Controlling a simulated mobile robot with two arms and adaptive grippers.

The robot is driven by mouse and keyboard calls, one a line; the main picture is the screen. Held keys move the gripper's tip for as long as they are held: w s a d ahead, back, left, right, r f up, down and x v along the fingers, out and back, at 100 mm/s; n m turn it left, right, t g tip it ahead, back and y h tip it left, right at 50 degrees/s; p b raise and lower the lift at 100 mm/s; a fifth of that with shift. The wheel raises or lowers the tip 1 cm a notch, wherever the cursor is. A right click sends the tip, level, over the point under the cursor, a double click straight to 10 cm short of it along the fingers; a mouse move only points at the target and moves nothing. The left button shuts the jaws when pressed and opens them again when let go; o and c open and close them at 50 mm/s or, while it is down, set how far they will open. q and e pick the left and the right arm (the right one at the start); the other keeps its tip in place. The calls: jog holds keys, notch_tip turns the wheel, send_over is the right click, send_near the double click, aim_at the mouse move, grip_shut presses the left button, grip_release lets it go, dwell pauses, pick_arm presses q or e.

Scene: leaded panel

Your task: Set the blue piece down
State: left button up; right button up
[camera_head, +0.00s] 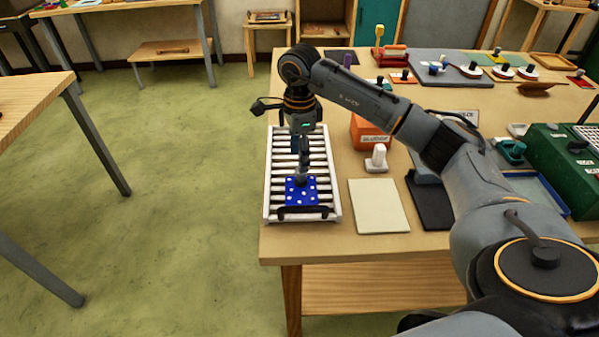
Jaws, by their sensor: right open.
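The blue piece (294,195) with white spots lies at the near end of a white slatted rack (267,190) at the table's left edge. A dark grey knob or handle (301,175) stands up from its middle. My right gripper (301,158) points down just above this handle. It is open, but its fingers are small and dark, and I cannot tell whether they touch the handle. My left gripper is not in view.
A cream board (379,206) lies right of the rack. A white-knobbed block (376,160) and an orange bin (366,131) stand behind it. A green box (560,160) is far right.

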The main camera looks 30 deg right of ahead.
jog(key=shift+r+b, duration=0.45)
jog(key=shift+r, duration=2.25)
